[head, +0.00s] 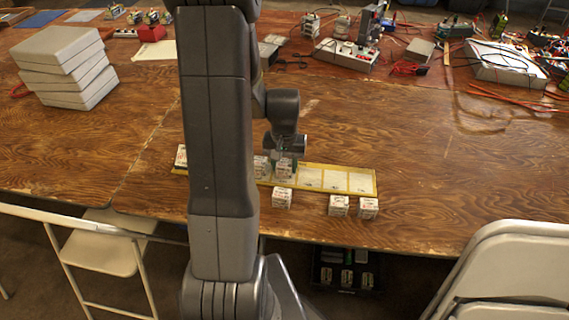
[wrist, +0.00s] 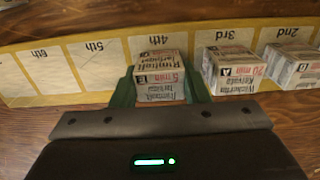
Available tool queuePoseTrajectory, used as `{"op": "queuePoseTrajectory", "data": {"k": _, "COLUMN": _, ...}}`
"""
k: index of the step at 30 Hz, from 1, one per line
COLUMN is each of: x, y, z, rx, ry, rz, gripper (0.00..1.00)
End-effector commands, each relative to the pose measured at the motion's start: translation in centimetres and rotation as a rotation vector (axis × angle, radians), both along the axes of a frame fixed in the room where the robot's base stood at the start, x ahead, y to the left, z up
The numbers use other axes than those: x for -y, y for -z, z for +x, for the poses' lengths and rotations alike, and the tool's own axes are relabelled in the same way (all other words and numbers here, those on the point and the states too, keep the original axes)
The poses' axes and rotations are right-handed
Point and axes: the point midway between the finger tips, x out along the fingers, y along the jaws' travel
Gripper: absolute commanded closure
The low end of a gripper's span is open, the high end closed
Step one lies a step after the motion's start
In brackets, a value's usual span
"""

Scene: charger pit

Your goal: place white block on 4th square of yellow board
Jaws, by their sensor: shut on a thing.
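The yellow board (wrist: 110,101) lies flat on the table, with white numbered squares that read upside down in the wrist view. It also shows in the head view (head: 377,186). My gripper (wrist: 160,92) is shut on a white block (wrist: 160,72), with one green finger on each side. The held block is over the 4th square, below the "4th" label. In the head view it (head: 285,171) is at or just above board level; I cannot tell if it touches. White blocks stand on the 3rd square (wrist: 231,70) and 2nd square (wrist: 298,66). The 5th and 6th squares are bare.
Loose white blocks stand on the table in front of the board (head: 282,198), (head: 339,206), (head: 368,208). A stack of pale boxes (head: 68,65) is at the left. Electronics and a power supply (head: 346,53) are at the back. Folding chairs (head: 505,270) stand at the front edge.

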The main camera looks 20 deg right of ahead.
Motion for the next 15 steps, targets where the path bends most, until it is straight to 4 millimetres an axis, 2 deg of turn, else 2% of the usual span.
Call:
{"op": "queuePoseTrajectory", "data": {"k": 8, "x": -0.01, "y": 0.39, "z": -0.01, "rx": 0.000, "ry": 0.000, "rz": 0.000, "gripper": 0.81}}
{"op": "queuePoseTrajectory", "data": {"k": 9, "x": 0.00, "y": 0.32, "z": 0.00, "rx": 0.000, "ry": 0.000, "rz": 0.000, "gripper": 0.55}}
{"op": "queuePoseTrajectory", "data": {"k": 12, "x": -0.01, "y": 0.26, "z": -0.01, "rx": 0.000, "ry": 0.000, "rz": 0.000, "gripper": 0.37}}
{"op": "queuePoseTrajectory", "data": {"k": 15, "x": -0.01, "y": 0.25, "z": -0.01, "rx": 0.000, "ry": 0.000, "rz": 0.000, "gripper": 0.37}}
